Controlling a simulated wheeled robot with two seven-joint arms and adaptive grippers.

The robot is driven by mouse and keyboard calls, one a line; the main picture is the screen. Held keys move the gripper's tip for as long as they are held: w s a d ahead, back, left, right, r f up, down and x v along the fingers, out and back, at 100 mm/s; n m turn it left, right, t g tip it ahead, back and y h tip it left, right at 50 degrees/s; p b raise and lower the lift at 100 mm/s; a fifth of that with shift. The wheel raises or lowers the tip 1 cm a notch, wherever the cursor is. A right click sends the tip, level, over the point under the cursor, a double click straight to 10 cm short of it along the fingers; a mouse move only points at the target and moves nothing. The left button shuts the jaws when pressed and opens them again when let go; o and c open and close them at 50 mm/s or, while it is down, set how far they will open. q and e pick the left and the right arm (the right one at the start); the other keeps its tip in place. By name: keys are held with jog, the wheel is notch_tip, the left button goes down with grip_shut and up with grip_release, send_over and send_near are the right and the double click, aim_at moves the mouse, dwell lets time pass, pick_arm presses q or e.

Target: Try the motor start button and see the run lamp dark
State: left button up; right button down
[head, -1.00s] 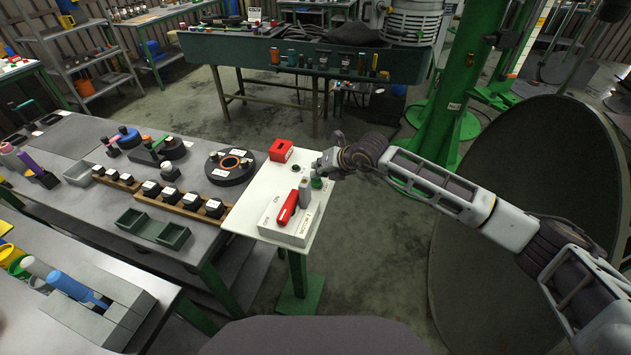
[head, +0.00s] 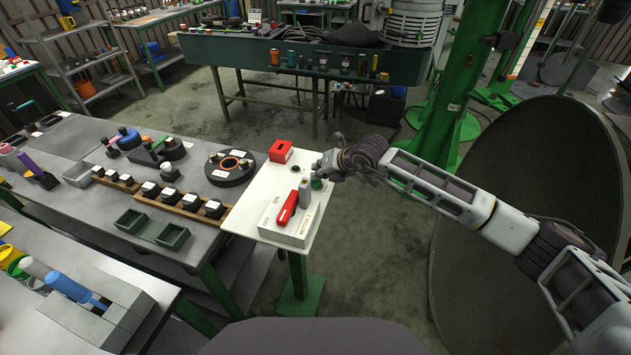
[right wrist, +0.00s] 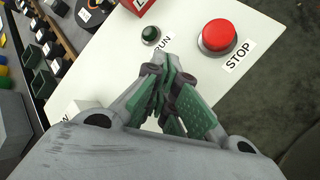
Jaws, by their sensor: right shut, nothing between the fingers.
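The white control panel (head: 250,205) stands on a green post. The run lamp (right wrist: 150,35), labelled RUN, is dark green and unlit in the right wrist view. The red STOP button (right wrist: 217,35) is to its right. My right gripper (right wrist: 170,72) is shut and empty, its fingers low over the panel just below the lamp. In the head view my right gripper (head: 317,182) is at the panel's right side. No start button shows; the gripper may hide it. I cannot tell whether the fingertips touch anything. My left gripper is out of view.
A grey switch box (head: 290,232) with a red handle (head: 288,207) and ON and OFF marks sits on the panel's near part. A red box (head: 281,151) is at the far edge. A workbench (head: 90,215) with black-topped parts stands left. A large dark disc (head: 530,200) is right.

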jog(key=shift+f+b, duration=0.55)
jog(key=shift+f, duration=0.2)
dwell(1.1)
jog(key=shift+r, duration=0.15)
jog(key=shift+r+p, duration=0.55)
jog(key=shift+r, duration=0.65)
jog(key=shift+r+p, duration=0.95)
jog(key=shift+r, duration=1.6)
